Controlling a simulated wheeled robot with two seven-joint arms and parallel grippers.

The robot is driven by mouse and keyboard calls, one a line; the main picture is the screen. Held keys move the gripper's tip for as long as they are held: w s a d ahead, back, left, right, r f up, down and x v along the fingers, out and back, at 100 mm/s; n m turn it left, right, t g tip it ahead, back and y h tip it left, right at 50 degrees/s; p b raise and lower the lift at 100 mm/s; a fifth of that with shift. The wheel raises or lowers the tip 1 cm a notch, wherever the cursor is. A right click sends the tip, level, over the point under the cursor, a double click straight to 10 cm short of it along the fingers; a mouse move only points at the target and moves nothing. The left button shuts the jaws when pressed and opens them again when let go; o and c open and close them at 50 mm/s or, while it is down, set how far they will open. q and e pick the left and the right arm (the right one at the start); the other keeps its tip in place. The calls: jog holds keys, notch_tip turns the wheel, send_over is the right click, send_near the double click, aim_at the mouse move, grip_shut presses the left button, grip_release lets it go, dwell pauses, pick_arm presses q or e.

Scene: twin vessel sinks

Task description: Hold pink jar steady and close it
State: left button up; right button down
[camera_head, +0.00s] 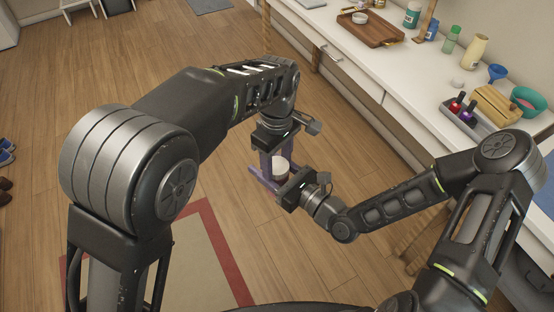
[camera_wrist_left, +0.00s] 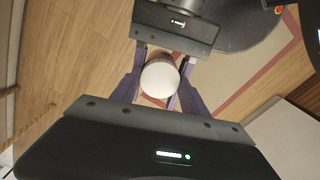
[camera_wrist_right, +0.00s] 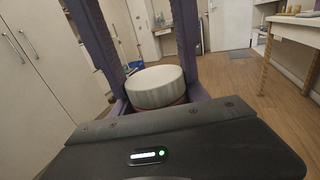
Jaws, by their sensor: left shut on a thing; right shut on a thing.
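The pink jar (camera_wrist_right: 166,104) is held in the air between my two grippers, in front of the counter. Only a thin reddish-pink strip of its body shows in the right wrist view. Its white ribbed lid (camera_wrist_right: 155,86) sits on top; it also shows in the left wrist view (camera_wrist_left: 160,79) and the head view (camera_head: 282,164). My left gripper (camera_head: 279,160) comes from above, its purple fingers on both sides of the lid. My right gripper (camera_head: 269,181) comes from the side, shut around the body below. How tightly the lid is seated cannot be told.
A red-bordered rug (camera_head: 205,255) lies on the wooden floor. The floor on the left is mostly clear.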

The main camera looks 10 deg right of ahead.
pick_arm(q)
jog(key=c, duration=0.8)
jog(key=o, duration=1.6)
jog(key=shift+r, duration=2.3)
jog(key=shift+r, duration=0.1)
jog(key=shift+c, duration=0.4)
notch_tip(320, 180, up, 3)
jog(key=n, duration=0.4)
jog(key=shift+r, duration=0.15)
